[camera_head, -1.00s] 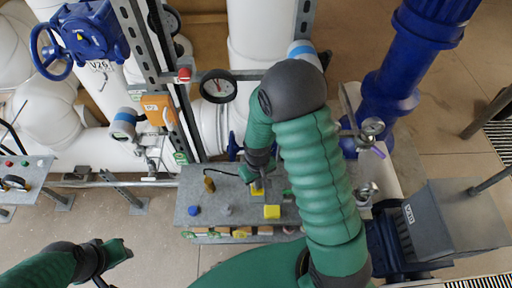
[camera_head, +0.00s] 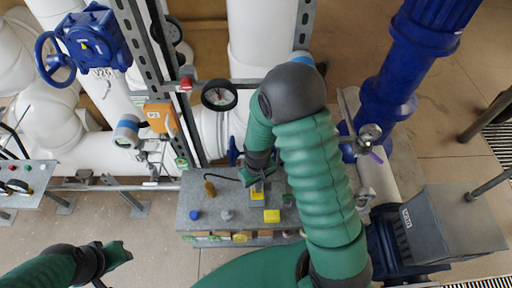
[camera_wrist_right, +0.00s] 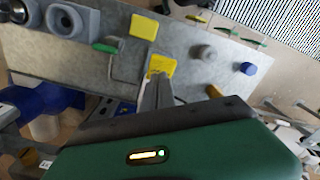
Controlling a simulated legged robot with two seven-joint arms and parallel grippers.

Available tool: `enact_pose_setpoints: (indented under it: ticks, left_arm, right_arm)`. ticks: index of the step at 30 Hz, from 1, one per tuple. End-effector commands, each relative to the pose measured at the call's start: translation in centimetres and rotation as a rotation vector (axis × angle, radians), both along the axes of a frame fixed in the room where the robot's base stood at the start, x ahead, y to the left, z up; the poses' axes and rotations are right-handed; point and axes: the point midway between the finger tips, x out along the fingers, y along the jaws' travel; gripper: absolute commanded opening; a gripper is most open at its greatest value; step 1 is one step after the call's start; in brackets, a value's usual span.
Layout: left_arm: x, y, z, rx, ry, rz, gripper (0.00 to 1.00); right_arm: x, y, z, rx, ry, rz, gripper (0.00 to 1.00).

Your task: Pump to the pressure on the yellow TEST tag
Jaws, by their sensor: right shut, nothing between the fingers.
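A grey metal bench (camera_head: 225,190) stands in front of the pipes. A yellow tag (camera_wrist_right: 162,65) lies on it at the tips of my right gripper (camera_wrist_right: 158,82); its writing is too small to read. The right gripper (camera_head: 256,184) is shut and empty, pointing down at the bench top; I cannot tell if it touches the tag. A second yellow piece (camera_head: 271,215) lies nearby.
A blue knob (camera_wrist_right: 248,68), a grey knob (camera_wrist_right: 206,52) and a green-handled bent rod (camera_wrist_right: 107,48) are on the bench. A blue valve (camera_head: 90,38) and control box (camera_head: 22,178) are at left.

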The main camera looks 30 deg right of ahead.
Motion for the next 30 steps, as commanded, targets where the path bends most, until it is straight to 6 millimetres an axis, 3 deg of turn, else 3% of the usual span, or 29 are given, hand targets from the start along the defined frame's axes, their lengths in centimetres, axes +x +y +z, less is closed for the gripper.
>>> enact_pose_setpoints:
  ticks: [8, 30]
  left_arm:
    - [0.0, 0.0, -0.3, 0.000, 0.001, 0.000, 0.36]
    - [0.0, 0.0, -4.3, 0.000, 0.001, 0.000, 0.36]
  right_arm:
    - [0.0, 0.0, -0.4, 0.000, 0.002, 0.000, 0.00]
    - [0.1, 0.0, -5.5, 0.000, 0.000, -0.001, 0.00]
